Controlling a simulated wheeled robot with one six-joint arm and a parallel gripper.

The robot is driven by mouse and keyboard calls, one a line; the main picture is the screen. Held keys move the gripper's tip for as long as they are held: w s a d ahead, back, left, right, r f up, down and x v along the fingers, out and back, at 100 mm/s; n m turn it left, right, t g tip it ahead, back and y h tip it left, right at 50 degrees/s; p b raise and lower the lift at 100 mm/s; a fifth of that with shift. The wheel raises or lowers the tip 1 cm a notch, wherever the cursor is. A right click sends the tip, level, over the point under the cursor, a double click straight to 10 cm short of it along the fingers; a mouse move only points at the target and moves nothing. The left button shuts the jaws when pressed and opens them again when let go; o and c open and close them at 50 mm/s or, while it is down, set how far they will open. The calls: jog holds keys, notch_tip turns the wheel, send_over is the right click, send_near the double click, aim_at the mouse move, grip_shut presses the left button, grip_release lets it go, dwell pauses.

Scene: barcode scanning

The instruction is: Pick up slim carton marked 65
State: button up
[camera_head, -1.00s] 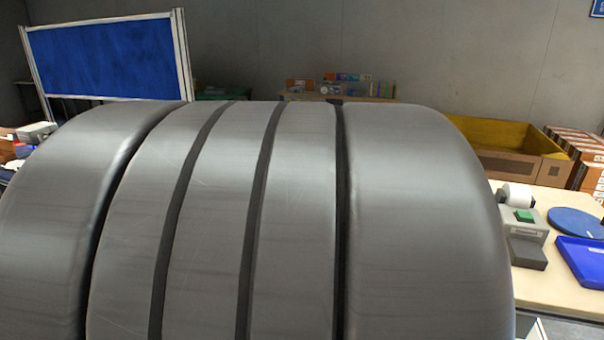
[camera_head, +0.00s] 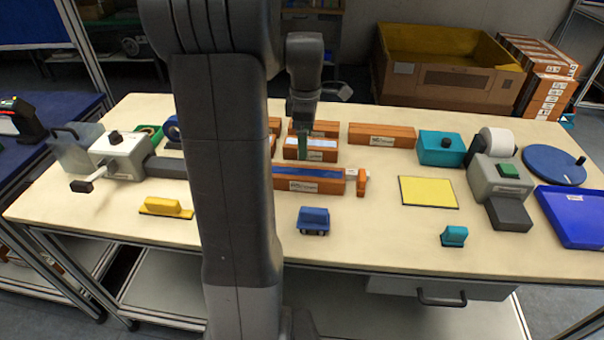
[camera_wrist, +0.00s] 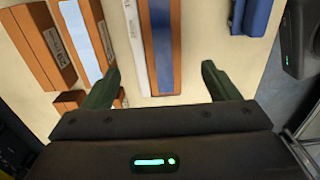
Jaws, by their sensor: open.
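Several slim orange-brown cartons lie on the bench; I cannot read 65 on any of them. One with a blue top (camera_head: 308,180) lies in front of one with a pale top (camera_head: 311,155); another (camera_head: 382,134) lies behind to the right. My gripper (camera_head: 303,150) is over this group, pointing down. In the wrist view my gripper (camera_wrist: 159,72) is open and empty, and a blue-striped carton (camera_wrist: 162,45) with a white side label runs up between the finger lines. A pale-topped carton (camera_wrist: 83,40) lies to its left. Part of the bench is hidden by my arm.
A small orange-brown box (camera_head: 361,182) sits at the blue-topped carton's right end. A blue item (camera_head: 313,220) lies in front. A yellow pad (camera_head: 428,192), teal box (camera_head: 440,147), label printer (camera_head: 500,180) and blue tray (camera_head: 575,215) stand right.

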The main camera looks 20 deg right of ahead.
send_over(305, 172)
jog(key=f, duration=0.4)
jog(key=shift+w+f, duration=0.2)
jog(key=shift+f, duration=0.15)
jog(key=shift+s+f+p, duration=0.2)
jog(key=shift+f+p, duration=0.1)
jog(key=shift+f, duration=2.65)
jog(key=shift+r, duration=0.1)
jog(key=c, duration=1.4)
